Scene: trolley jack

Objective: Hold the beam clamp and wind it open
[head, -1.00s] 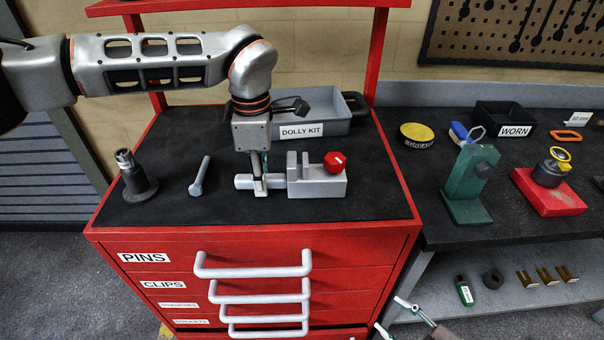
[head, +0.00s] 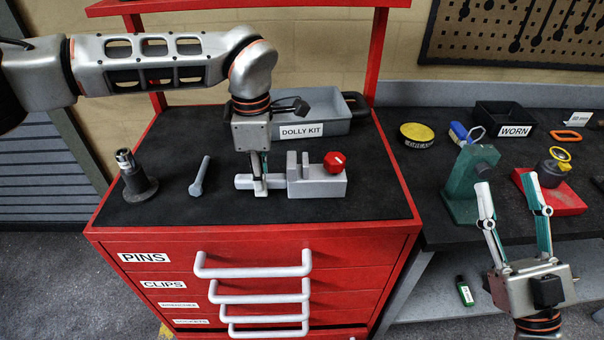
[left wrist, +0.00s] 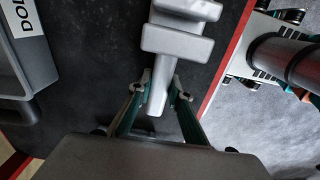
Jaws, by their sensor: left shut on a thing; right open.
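The beam clamp (head: 316,186) is a grey metal block with upright jaws and a red knob (head: 335,162) at its right end. It lies on the black top of the red cabinet. My left gripper (head: 260,190) points down and is shut on the clamp's grey bar at its left end. The left wrist view shows the fingers on both sides of that bar (left wrist: 158,95); the red knob is out of that view. My right gripper (head: 513,200) is open and empty, fingers pointing up, in front of the right bench and right of the cabinet.
A grey bolt (head: 199,176) and a dark stand (head: 136,178) lie left of the clamp. The DOLLY KIT tray (head: 345,118) is behind it. A green block (head: 468,180) and red base (head: 560,200) stand near my right gripper. The cabinet's front right top is clear.

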